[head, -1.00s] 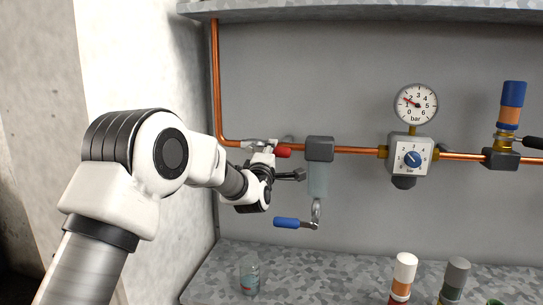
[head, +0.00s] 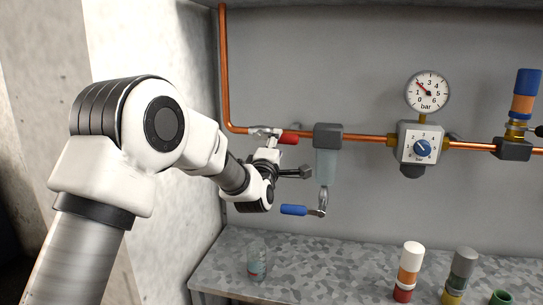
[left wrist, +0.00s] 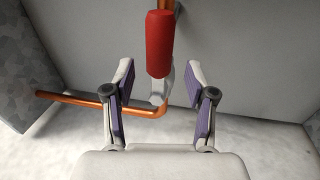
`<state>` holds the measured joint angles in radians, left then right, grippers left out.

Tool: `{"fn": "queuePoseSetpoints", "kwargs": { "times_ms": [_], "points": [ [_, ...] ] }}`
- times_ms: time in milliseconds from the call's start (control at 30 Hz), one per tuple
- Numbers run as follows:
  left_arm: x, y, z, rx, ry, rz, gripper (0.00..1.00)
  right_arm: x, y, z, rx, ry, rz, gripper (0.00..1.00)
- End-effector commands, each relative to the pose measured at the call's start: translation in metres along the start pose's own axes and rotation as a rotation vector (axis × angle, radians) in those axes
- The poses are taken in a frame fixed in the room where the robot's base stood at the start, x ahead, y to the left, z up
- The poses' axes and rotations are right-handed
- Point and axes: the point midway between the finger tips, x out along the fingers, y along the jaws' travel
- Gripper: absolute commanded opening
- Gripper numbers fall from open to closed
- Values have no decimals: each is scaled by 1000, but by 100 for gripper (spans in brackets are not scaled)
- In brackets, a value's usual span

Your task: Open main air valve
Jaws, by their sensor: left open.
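The valve's red handle (head: 289,138) is at the left of the wall-mounted copper pipe (head: 365,138), pointing right along it. In the left wrist view the red handle (left wrist: 160,45) stands upright in the picture, with its pale metal lever (left wrist: 162,88) below it. My left gripper (head: 288,157) is open and empty, just below and in front of the valve. In its wrist view the handle lies centred between and ahead of the spread fingers (left wrist: 160,80), with a gap on both sides. The valve body is partly hidden by the gripper. My right gripper is not seen.
A filter (head: 327,160) with a blue-handled drain lever (head: 295,210) hangs right of the gripper. A regulator (head: 420,145) and pressure gauge (head: 428,92) are farther right.

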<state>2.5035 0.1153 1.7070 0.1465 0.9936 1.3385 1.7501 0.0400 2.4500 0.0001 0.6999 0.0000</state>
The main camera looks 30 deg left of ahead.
Motion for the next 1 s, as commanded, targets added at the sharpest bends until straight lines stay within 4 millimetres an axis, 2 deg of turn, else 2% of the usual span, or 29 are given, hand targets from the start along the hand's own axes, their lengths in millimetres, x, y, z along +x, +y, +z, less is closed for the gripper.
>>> {"fn": "queuePoseSetpoints", "kwargs": {
  "times_ms": [100, 200, 333, 867, 933, 1000],
  "points": [
    [-32, 0, 0, 1, -1, -3, 56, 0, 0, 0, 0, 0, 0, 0],
    [-56, 0, 0, 0, -1, -1, 56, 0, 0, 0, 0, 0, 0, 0],
    [-74, 0, 0, -1, 0, 0, 56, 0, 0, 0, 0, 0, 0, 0],
    [-78, -1, 0, 0, 0, -1, 56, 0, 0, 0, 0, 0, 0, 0],
    [-78, -10, 1, 4, -1, -20, 56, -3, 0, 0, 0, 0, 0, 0],
    [-79, -35, 3, 15, -6, -69, 56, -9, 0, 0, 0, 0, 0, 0]
  ]
}}
